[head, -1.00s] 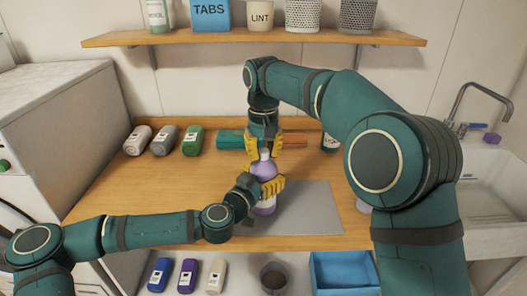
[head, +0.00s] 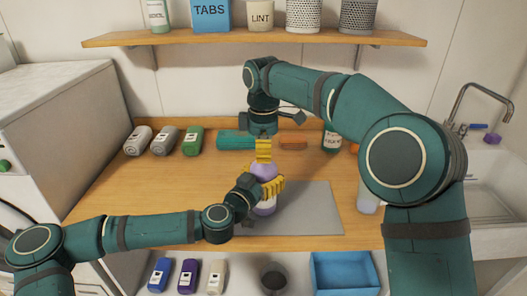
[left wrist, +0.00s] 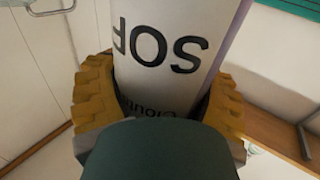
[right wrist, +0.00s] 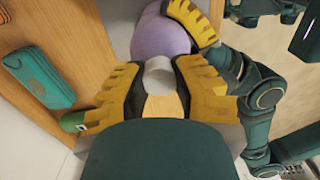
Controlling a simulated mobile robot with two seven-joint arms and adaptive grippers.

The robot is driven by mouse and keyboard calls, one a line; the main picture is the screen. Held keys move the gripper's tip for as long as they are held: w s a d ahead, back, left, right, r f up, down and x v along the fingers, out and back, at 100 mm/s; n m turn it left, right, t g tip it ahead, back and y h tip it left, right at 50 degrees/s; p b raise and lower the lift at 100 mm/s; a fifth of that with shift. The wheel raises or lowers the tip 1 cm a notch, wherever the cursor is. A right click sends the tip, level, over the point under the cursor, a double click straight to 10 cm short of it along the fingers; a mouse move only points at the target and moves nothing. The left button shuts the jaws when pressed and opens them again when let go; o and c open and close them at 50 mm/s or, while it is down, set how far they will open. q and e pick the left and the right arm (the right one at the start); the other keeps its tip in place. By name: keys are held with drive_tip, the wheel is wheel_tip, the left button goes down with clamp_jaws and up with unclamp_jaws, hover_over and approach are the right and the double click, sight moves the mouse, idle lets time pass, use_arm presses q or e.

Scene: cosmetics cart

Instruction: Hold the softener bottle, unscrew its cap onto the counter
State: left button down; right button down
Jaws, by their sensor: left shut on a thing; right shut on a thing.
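The softener bottle (head: 265,208) is pale with a purple upper part and stands upright over the grey mat. My left gripper (head: 268,187) is shut around its body from the side. The left wrist view shows the label of the bottle (left wrist: 165,50) between the yellow fingers. My right gripper (head: 264,152) points straight down above the bottle. In the right wrist view its fingers are shut on the pale grey cap (right wrist: 158,73), next to the bottle's purple shoulder (right wrist: 160,38). In the head view the finger hides the cap. I cannot tell how loose the cap is.
The grey mat (head: 315,215) lies at the counter's front. Several small bottles (head: 164,140) lie at the back left. The wooden counter (head: 150,190) is clear at left.

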use_arm(q)
drive_tip(key=shift+f, duration=0.1)
use_arm(e)
drive_tip(key=shift+r, duration=0.25)
drive_tip(key=shift+r, duration=0.8)
drive_tip(key=shift+r, duration=2.05)
use_arm(q)
unclamp_jaws()
